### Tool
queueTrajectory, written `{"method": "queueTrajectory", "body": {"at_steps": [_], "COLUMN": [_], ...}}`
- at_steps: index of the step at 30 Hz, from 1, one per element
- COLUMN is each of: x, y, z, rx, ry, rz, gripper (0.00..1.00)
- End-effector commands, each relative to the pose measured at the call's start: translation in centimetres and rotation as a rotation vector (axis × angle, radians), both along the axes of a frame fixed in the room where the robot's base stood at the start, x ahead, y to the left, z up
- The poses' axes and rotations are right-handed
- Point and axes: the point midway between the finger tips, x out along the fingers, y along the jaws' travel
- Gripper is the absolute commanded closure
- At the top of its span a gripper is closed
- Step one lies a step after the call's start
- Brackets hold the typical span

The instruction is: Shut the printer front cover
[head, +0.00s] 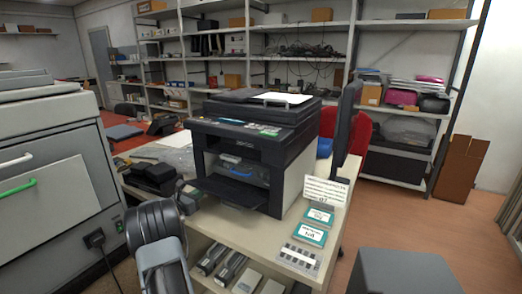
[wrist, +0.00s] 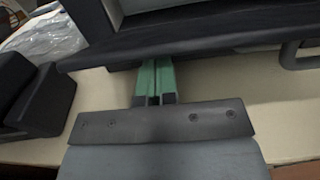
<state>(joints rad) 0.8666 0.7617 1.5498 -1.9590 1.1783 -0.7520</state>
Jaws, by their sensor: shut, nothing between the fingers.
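The black and white printer (head: 247,140) stands on the beige table. Its front cover (head: 230,190) is open, a dark flap lowered out of the front with the inside showing above it. In the wrist view the cover's dark edge (wrist: 215,40) runs across the top. My gripper (wrist: 154,70) is shut and empty, its green fingers pointing at that edge. The fingertips meet the edge in the picture and seem to pass under it; I cannot tell whether they touch. In the head view my arm comes in at the printer's front left, and the fingers are not clear there.
A black device (head: 153,176) sits on the table left of the printer, close to my gripper in the wrist view (wrist: 40,100). Cartridges (head: 228,268) fill the shelf below.

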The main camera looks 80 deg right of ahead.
Motion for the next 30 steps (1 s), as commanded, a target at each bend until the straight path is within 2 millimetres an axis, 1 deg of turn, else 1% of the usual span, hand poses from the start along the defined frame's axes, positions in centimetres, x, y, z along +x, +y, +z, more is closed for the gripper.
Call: {"method": "queueTrajectory", "body": {"at_steps": [12, 24, 30], "x": [-0.4, -0.4, -0.5], "y": [-1.0, -1.1, -1.4], "z": [2.4, 2.5, 2.9], "rx": [-0.001, -0.001, -0.001], "ry": [-0.001, -0.001, -0.001], "rz": [-0.001, 0.000, -0.001], "gripper": [1.00, 1.00, 1.00]}}
